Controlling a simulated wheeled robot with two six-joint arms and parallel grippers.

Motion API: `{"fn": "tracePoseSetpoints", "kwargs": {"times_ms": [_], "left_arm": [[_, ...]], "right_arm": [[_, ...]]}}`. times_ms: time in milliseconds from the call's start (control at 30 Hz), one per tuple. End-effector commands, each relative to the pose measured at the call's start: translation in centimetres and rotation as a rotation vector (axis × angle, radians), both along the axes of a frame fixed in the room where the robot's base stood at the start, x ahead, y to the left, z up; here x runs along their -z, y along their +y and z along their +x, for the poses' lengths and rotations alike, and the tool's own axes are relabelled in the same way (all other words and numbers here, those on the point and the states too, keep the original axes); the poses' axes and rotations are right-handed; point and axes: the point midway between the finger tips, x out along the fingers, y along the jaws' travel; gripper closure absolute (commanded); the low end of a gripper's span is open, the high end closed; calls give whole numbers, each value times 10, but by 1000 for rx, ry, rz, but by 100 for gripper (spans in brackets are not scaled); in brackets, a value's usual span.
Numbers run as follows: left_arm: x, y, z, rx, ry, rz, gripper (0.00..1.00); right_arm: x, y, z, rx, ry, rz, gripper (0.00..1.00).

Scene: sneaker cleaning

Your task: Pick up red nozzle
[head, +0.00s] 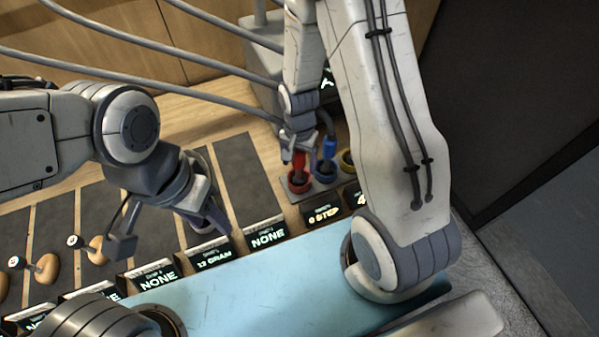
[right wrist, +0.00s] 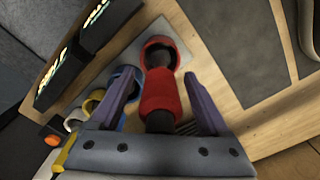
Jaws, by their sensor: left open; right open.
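The red nozzle (head: 300,163) stands upright in a red ring holder (head: 300,186) at the back of the bench in the head view. In the right wrist view the red nozzle (right wrist: 162,92) lies between the two purple-grey fingers of my right gripper (right wrist: 162,84), with its dark tip in the red ring (right wrist: 150,46). The right gripper (head: 298,152) is open, one finger on each side of the nozzle, with visible gaps. My left gripper (head: 212,218) is open and empty above the dark bench panels, left of the nozzle.
A blue nozzle (head: 329,147) stands in a blue ring just right of the red one, with a yellow ring (head: 347,160) beyond. Labelled displays (head: 268,236) line the bench front. A light blue surface (head: 270,285) in front is clear. Grey hoses cross the upper left.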

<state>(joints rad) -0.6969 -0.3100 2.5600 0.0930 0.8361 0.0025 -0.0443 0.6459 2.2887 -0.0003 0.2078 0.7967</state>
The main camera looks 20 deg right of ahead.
Motion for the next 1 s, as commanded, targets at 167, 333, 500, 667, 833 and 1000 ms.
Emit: {"fn": "tracePoseSetpoints", "kwargs": {"times_ms": [167,333,500,667,833,1000], "left_arm": [[-1,0,0,0,0,0,50],[-1,0,0,0,0,0,50],[-1,0,0,0,0,0,50],[-1,0,0,0,0,0,50],[-1,0,0,0,0,0,50],[-1,0,0,0,0,0,50]], "right_arm": [[6,0,0,-1,-1,0,20],[6,0,0,-1,-1,0,28],[6,0,0,-1,-1,0,93],[5,0,0,-1,-1,0,100],[5,0,0,-1,-1,0,100],[5,0,0,-1,-1,0,100]]}}
